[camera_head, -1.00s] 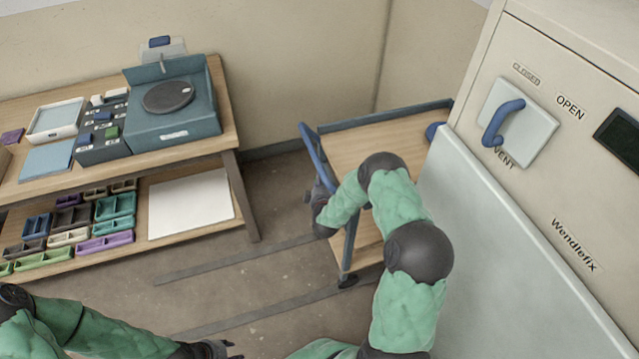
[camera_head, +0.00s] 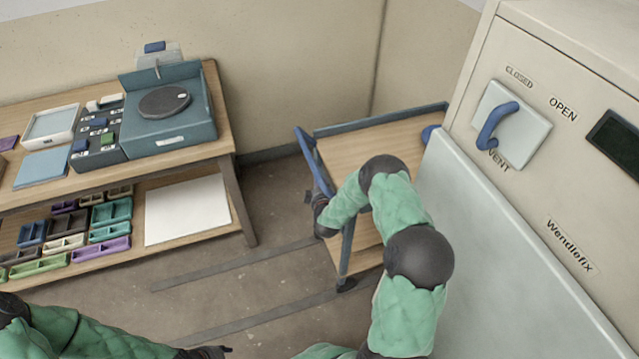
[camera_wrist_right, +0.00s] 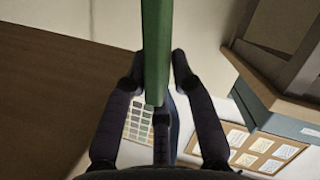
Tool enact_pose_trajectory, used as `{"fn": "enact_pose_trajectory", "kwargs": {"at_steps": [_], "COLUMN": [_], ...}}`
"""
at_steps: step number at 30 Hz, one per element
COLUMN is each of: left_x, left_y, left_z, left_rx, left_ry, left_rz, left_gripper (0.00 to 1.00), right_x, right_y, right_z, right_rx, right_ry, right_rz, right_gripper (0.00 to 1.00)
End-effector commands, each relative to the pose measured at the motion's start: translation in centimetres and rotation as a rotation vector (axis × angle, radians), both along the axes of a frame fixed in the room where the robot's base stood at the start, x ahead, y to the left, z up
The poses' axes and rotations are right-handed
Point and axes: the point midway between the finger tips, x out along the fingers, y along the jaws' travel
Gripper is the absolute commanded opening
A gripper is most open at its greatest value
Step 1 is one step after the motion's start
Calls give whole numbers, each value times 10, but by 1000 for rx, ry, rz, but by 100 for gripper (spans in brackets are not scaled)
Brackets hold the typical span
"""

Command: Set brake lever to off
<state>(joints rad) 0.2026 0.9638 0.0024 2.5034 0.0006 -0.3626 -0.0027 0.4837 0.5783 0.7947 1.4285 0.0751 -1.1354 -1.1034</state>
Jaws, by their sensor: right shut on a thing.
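A trolley with a wooden deck (camera_head: 375,150) and a blue handle (camera_head: 312,160) stands between the workbench and the kiln-like cabinet. My right arm reaches down to its handle end, and my right gripper (camera_head: 318,207) is there, mostly hidden by the arm. In the right wrist view a green bar (camera_wrist_right: 157,50) comes down from the top between the fingers of my right gripper (camera_wrist_right: 158,75), which is shut on it. I take this bar for the brake lever; its off mark is not visible. My left gripper (camera_head: 212,352) is at the bottom edge, partly cut off.
The workbench (camera_head: 195,152) on the left holds a turntable unit, trays and small bins. The cabinet (camera_head: 560,190) with a blue lever (camera_head: 492,125) closes off the right side. Bare floor (camera_head: 240,285) lies between bench and trolley.

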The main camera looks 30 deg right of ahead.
Motion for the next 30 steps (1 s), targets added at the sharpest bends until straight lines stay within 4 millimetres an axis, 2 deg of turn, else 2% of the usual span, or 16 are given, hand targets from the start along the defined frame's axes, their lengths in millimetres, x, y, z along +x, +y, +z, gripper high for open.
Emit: {"fn": "enact_pose_trajectory", "kwargs": {"at_steps": [1,10,11,12,30], "left_x": [0,0,0,0,0], "left_y": [0,0,0,0,0], "left_z": [-1,-1,-1,-1,0], "left_rx": [0,0,0,0,0], "left_ry": [0,0,0,0,0], "left_rz": [0,0,0,0,0], "left_gripper": [40,40,40,40,40], "right_x": [-8,-10,-10,-10,-6], "right_y": [-7,-4,-4,-4,-3], "right_z": [-8,-12,-13,-13,-7], "right_rx": [9,15,16,16,10], "right_ry": [15,24,25,26,14], "right_rz": [-23,-19,-19,-19,-12], "right_gripper": [0,0,34,45,46]}}
